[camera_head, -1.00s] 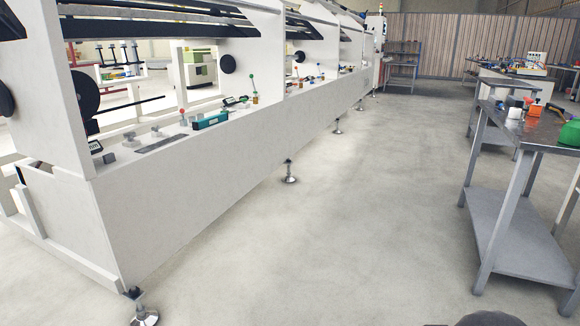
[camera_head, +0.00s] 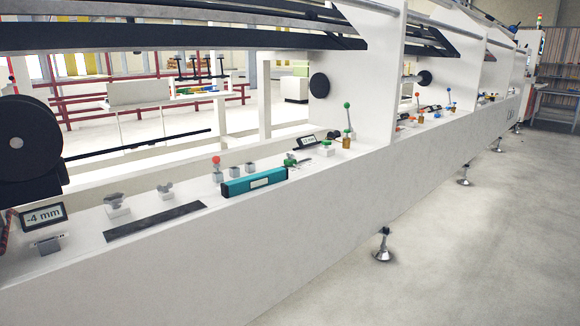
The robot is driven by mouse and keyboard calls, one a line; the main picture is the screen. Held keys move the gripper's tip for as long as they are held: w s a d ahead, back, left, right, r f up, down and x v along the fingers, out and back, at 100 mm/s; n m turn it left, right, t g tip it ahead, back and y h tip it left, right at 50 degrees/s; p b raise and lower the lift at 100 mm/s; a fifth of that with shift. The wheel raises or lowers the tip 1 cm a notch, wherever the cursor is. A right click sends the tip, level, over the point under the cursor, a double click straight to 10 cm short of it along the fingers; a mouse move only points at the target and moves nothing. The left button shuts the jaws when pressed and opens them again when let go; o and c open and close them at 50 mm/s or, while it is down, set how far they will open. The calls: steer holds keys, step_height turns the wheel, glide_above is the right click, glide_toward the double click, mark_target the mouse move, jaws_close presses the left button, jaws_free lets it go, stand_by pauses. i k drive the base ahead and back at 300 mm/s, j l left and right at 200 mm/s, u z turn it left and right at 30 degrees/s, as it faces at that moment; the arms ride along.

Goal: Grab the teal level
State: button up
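Around the level stand a red-knobbed lever (camera_head: 216,168), small grey knobs and a green-knobbed lever (camera_head: 347,118). A black strip (camera_head: 155,221) and a display reading -4 mm (camera_head: 43,216) lie to the left. Open floor (camera_head: 430,260) is at right, with levelling feet (camera_head: 382,246).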

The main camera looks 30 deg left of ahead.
mark_target(230, 190)
steer(key=i+u, duration=0.2)
steer(key=i, duration=0.25)
steer(key=i+l+u, duration=0.15)
steer(key=i, duration=0.3)
steer(key=i+l+u, duration=0.2)
steer(key=i, duration=0.2)
steer(key=i+l+u, duration=0.15)
steer(key=i, duration=0.3)
steer(key=i+l+u, duration=0.25)
steer(key=u, duration=0.2)
steer(key=i+l+u, duration=0.6)
steer(key=l+u, duration=0.25)
steer(key=i+l+u, duration=0.15)
steer(key=l+u, duration=0.25)
steer(key=i+j+u, duration=0.1)
steer(key=i+j, duration=0.1)
steer(key=j, duration=0.05)
